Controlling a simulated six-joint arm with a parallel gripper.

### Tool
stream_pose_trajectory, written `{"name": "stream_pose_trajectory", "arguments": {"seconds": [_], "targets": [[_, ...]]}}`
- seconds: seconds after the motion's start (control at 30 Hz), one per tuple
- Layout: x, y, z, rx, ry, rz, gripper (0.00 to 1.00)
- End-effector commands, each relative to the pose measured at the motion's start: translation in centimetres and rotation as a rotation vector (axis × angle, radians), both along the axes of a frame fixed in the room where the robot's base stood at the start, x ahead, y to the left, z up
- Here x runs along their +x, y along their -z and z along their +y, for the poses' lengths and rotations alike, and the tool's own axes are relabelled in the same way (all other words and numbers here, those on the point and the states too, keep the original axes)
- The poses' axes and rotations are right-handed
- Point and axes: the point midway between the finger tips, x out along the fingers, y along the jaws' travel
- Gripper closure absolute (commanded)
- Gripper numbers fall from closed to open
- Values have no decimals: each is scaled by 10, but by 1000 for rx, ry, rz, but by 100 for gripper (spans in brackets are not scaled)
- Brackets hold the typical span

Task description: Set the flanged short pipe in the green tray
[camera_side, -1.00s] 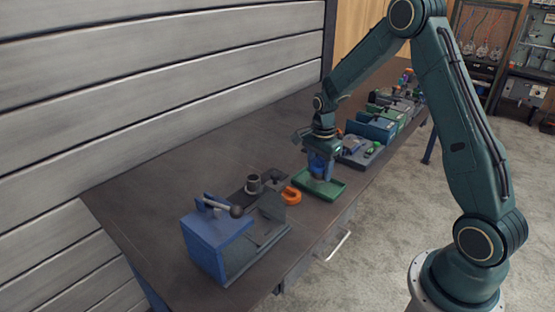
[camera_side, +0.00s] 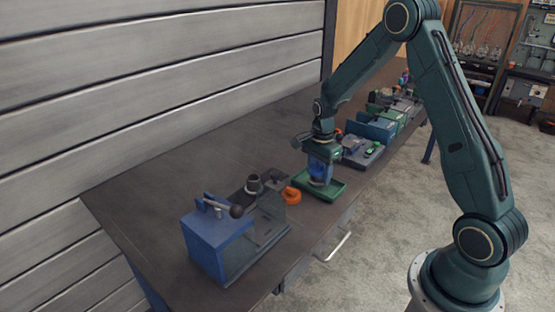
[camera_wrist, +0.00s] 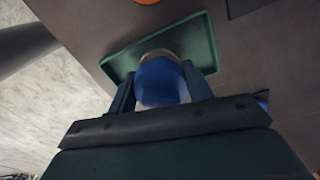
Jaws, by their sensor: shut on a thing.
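The green tray (camera_side: 331,191) lies on the dark bench near its front edge. It also shows in the wrist view (camera_wrist: 201,40). My gripper (camera_side: 318,180) points down over the tray. In the wrist view my gripper (camera_wrist: 163,88) is shut on the flanged short pipe (camera_wrist: 160,80), which has a blue body and a greyish ring at its far end. The pipe (camera_side: 318,172) is upright, with its lower end within the tray's outline. I cannot tell whether it touches the tray floor.
An orange ring (camera_side: 291,195) lies left of the tray. Further left stand a dark cup-like part (camera_side: 254,184) and a blue vise-like block with a lever (camera_side: 215,238). Blue and green bins (camera_side: 376,130) line the bench behind the tray. Bare bench lies toward the wall.

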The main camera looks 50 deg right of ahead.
Motion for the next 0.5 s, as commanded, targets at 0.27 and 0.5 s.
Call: {"name": "stream_pose_trajectory", "arguments": {"seconds": [0.27, 0.5], "targets": [[0, 4, 0, 0, 0, 0, 76], [0, 8, 0, 0, 0, 0, 76]]}}
